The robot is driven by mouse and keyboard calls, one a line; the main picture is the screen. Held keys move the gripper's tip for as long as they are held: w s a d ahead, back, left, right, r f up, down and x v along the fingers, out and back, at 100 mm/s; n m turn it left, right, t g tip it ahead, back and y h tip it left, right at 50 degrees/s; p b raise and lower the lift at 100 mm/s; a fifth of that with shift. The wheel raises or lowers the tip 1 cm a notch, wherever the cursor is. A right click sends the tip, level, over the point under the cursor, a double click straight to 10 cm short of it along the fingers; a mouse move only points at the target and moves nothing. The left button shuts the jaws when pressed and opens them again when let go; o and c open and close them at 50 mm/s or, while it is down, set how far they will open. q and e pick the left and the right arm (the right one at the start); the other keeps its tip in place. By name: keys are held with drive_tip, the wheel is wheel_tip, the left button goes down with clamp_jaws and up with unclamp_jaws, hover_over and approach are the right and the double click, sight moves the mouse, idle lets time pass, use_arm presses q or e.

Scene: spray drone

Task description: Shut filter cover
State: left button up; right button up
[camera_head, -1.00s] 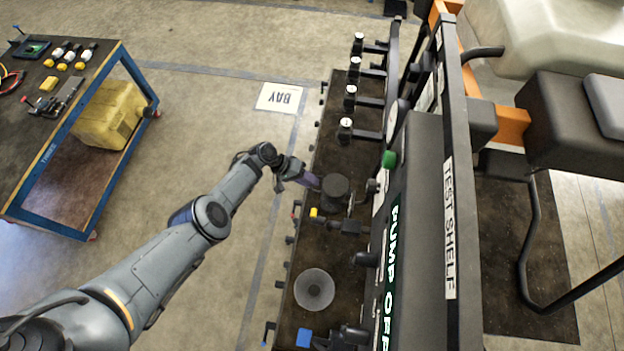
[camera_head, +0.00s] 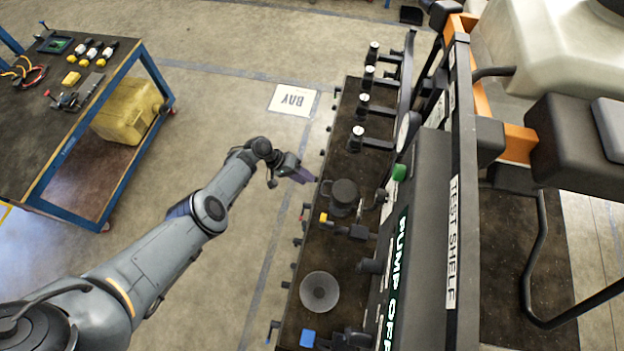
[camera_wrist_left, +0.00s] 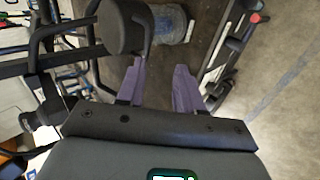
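The filter cover appears to be the dark round cap (camera_head: 344,192) on the test shelf. In the left wrist view a dark cylindrical cap (camera_wrist_left: 122,28) stands just beyond my left finger, beside a clear bluish filter bowl (camera_wrist_left: 170,24). The cap looks swung aside from the bowl, but I cannot tell its exact seating. My left gripper (camera_head: 312,179) is just left of the cap, apart from it in the head view. Its purple fingers (camera_wrist_left: 158,75) are spread with nothing between them. My right gripper is not in view.
The shelf holds a grey disc (camera_head: 319,292), a yellow-handled valve (camera_head: 324,218), a green knob (camera_head: 399,172) and several black fittings. The shelf's upright panel (camera_head: 425,240) stands close on the right. Open floor lies left of the shelf, with a blue-framed cart (camera_head: 60,160) beyond.

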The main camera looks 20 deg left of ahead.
use_arm(q)
drive_tip(key=shift+p+v, duration=0.95)
drive_tip(key=shift+v, duration=1.65)
drive_tip(key=shift+d+r, duration=0.15)
